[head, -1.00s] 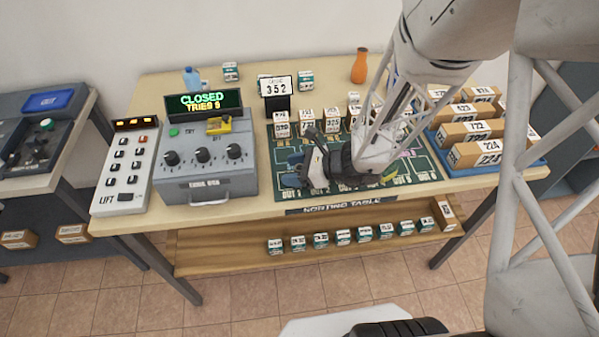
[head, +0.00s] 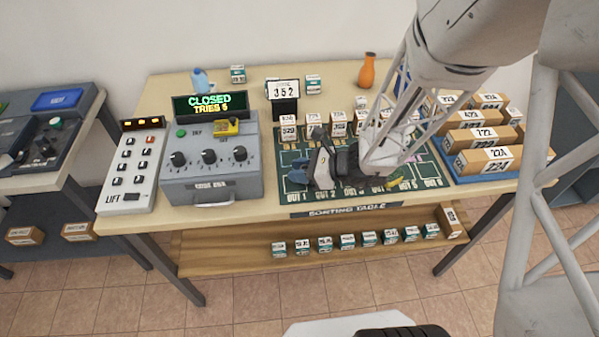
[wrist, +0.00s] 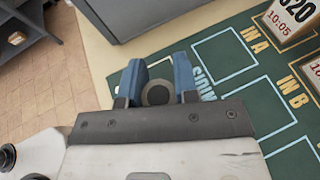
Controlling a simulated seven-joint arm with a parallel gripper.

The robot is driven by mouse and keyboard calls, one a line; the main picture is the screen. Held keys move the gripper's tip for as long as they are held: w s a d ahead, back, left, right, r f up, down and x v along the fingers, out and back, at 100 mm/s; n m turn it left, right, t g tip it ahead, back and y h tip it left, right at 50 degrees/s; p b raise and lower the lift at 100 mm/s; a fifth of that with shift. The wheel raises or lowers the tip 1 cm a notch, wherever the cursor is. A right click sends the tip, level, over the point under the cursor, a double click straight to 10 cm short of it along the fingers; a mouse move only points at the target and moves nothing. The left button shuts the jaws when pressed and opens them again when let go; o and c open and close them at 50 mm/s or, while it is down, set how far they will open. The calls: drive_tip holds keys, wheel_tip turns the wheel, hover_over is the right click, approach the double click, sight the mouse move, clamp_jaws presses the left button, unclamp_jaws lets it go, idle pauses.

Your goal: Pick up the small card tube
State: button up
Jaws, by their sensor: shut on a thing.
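The small card tube (wrist: 157,94) shows end-on in the wrist view as a round grey-brown disc with a darker centre. My gripper (wrist: 158,86) is shut on it, with one blue finger on each side. In the head view my gripper (head: 298,173) is low over the left part of the green sorting mat (head: 268,301). I cannot make out the tube there; the gripper hides it. Whether the tube touches the mat cannot be told.
A grey box with dials (head: 212,172) stands just left of my gripper, under a "CLOSED" display (head: 210,104). Numbered parcels (head: 338,124) stand behind on the mat. A blue tray (head: 450,170) of parcels is at right. An orange bottle (head: 367,70) stands at the back.

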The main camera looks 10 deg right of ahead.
drive_tip(key=shift+r, duration=0.5)
drive_tip(key=shift+s+r, duration=0.35)
drive_tip(key=shift+r, duration=0.45)
drive_tip(key=s+d, duration=0.1)
drive_tip(key=s, duration=0.6)
drive_tip(key=s+d+r, duration=0.1)
drive_tip(key=s+d, duration=0.1)
drive_tip(key=s, duration=0.6)
drive_tip(key=shift+d+r, duration=0.15)
drive_tip(key=shift+d, duration=0.15)
drive_tip(key=shift+r, duration=0.15)
